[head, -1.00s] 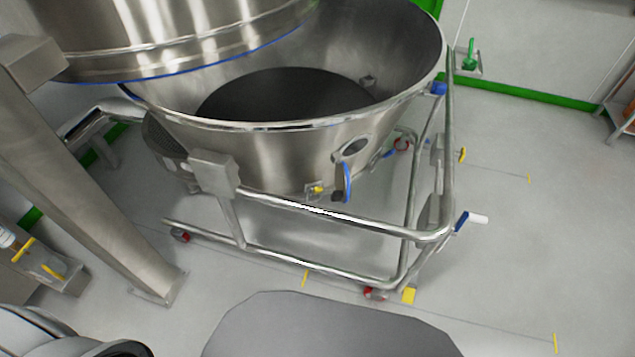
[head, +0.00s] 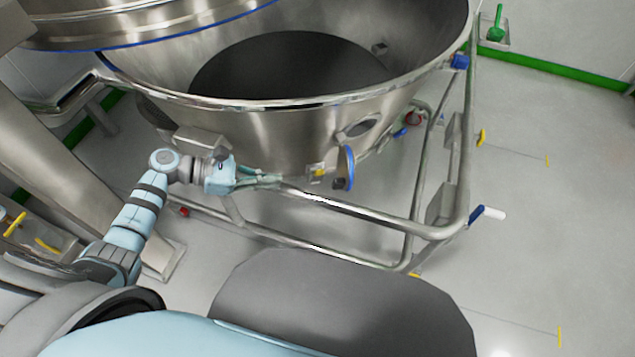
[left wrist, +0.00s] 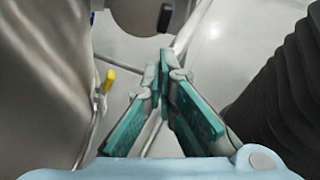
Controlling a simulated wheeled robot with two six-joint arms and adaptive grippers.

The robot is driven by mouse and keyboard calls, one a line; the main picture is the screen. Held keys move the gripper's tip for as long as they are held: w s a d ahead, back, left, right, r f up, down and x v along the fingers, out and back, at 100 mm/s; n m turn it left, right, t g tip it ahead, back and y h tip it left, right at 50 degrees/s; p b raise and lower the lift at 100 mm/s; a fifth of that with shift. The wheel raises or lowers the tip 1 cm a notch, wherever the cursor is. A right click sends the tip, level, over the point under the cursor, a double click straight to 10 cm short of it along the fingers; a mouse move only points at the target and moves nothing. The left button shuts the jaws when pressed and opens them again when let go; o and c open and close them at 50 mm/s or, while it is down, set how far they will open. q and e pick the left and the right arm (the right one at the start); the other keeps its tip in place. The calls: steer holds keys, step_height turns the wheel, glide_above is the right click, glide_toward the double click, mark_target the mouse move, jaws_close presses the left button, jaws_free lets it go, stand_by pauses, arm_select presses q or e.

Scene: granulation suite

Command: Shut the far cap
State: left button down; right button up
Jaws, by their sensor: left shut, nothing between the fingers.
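A round hinged cap (head: 345,168) with a blue rim hangs open on the outside of the steel bowl (head: 270,135). It is below and left of an oval port (head: 362,127). A smaller blue-edged part (head: 401,132) shows farther right; I cannot tell whether it is another cap. My left gripper (head: 276,179) is shut and empty, left of the hanging cap and close to the bowl wall. In the left wrist view, its teal fingers (left wrist: 170,76) point toward the grey cap (left wrist: 138,14), whose blue rim is at the top. My right gripper is not in view.
A yellow latch (head: 318,171) sits on the bowl between my left gripper and the cap. The trolley's steel rail (head: 370,215) runs just below them. A blue-and-white handle (head: 487,213) sticks out at the rail's right corner.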

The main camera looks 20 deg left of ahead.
mark_target(344, 170)
arm_select(q)
steer(key=x, duration=0.3)
steer(key=b+x, duration=0.1)
steer(key=x, duration=0.6)
steer(key=shift+w+d+r+b, duration=0.1)
steer(key=shift+d+r+b, duration=0.1)
steer(key=shift+d+b, duration=0.1)
steer(key=shift+w+d, duration=0.25)
steer(key=shift+d, duration=0.35)
steer(key=shift+d, duration=0.1)
